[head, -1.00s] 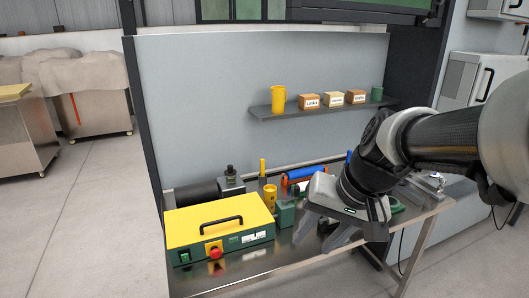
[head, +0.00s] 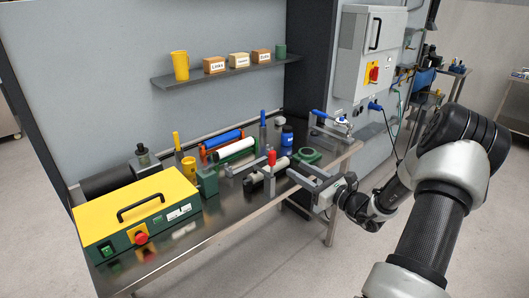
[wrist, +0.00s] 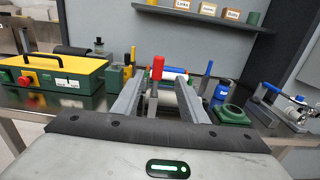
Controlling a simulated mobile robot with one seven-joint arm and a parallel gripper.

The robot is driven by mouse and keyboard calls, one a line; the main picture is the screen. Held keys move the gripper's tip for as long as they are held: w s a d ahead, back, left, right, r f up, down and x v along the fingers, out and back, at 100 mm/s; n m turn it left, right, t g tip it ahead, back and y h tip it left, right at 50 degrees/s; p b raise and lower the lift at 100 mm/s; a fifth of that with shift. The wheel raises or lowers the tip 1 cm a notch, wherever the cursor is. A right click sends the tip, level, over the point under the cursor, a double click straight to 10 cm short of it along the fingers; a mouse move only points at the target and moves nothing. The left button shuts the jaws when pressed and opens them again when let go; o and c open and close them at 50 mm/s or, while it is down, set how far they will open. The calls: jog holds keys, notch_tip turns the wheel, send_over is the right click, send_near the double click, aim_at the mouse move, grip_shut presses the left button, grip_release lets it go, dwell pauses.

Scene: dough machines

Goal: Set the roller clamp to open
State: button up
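A red upright lever handle (head: 271,158) rises from a grey fixture (head: 255,181) at the front of the steel bench, beside pale rollers. I take this for the roller clamp, but no label is readable. In the wrist view the red handle (wrist: 157,68) stands upright in line with the gap between my fingers. My gripper (head: 296,166) is open and comes in level from the right, its fingertips close to the fixture. The wrist view also shows my gripper (wrist: 160,82) with two spread grey fingers and nothing gripped. I cannot tell whether they touch the handle.
A yellow and green machine (head: 138,213) fills the bench's left end. A blue-handled valve (head: 320,114) is at the right end. A shelf (head: 220,75) hangs above.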

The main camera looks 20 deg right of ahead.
aim_at(272, 164)
jog(key=x, duration=1.7)
jog(key=shift+a+p, duration=0.15)
jog(key=shift+p, duration=0.25)
grip_shut()
